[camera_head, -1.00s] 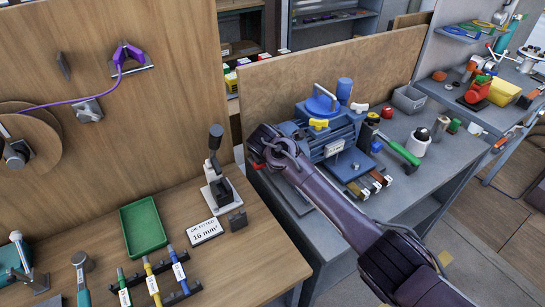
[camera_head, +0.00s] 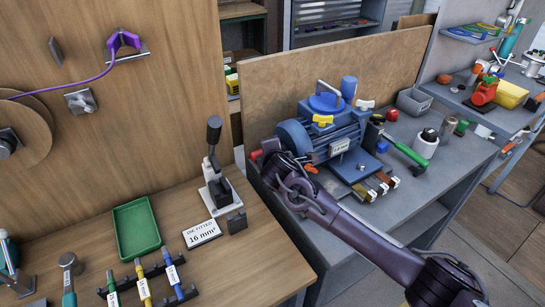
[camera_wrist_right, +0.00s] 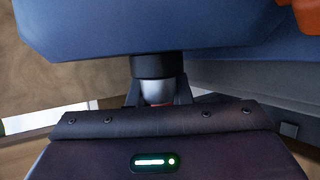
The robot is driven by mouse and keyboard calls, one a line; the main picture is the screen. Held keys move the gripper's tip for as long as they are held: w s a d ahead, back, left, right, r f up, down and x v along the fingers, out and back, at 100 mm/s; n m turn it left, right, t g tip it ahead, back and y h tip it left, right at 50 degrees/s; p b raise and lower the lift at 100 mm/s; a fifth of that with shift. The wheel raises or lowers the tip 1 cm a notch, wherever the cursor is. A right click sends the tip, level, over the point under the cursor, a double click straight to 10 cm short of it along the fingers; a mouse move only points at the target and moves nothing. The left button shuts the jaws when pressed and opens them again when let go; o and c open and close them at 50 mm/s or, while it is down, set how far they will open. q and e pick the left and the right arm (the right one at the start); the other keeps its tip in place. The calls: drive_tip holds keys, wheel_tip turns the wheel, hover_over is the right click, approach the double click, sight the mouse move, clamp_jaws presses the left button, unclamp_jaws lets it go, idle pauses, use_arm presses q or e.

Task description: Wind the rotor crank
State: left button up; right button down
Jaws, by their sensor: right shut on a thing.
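The blue motor (camera_head: 345,138) with its finned body and round end cover (camera_head: 292,136) stands on the grey bench. My right gripper (camera_head: 266,152) is at the left end of the motor, and my wrist hides most of the crank there. A small red piece (camera_head: 255,155) shows beside the gripper. In the right wrist view my gripper (camera_wrist_right: 158,94) is shut on the crank's handle (camera_wrist_right: 158,66), a dark collar with a silver and reddish part between the fingers. The blue motor housing (camera_wrist_right: 150,25) fills the top of that view. My left gripper is out of view.
A wooden back panel (camera_head: 300,85) stands behind the motor. A green-handled tool (camera_head: 407,153), a white pot (camera_head: 426,143) and a grey bin (camera_head: 413,101) are right of it. A wooden bench with a green tray (camera_head: 137,228) and crimping tool (camera_head: 215,180) is on the left.

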idle(0.4)
drive_tip(key=c, duration=1.3)
unclamp_jaws()
drive_tip(key=shift+b+v, duration=0.3)
drive_tip(key=shift+v, duration=3.6)
